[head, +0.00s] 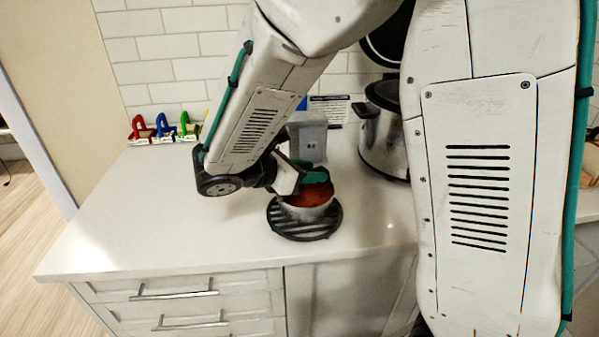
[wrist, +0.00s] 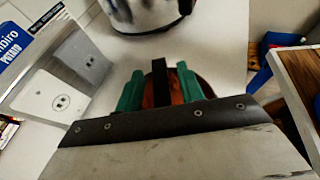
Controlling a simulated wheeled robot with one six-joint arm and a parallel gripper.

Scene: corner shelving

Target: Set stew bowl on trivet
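The stew bowl (head: 309,204), pale outside with orange-red stew, sits upright on the round dark slatted trivet (head: 284,224) on the counter. My gripper (head: 308,171) is at the bowl's back rim, with its green fingers overlapping the bowl in the head view. In the wrist view, the fingers of my gripper (wrist: 160,88) stand apart, with red-brown stew (wrist: 205,87) showing between and right of them. A dark strip also lies between them; I cannot tell what it is. Contact with the rim is not clear.
A metal pot (head: 381,135) stands behind and right of the bowl. A grey box-like item (head: 307,138) stands behind it. Red, blue and green items (head: 163,128) line the wall at left. The counter's left and front (head: 160,215) are clear.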

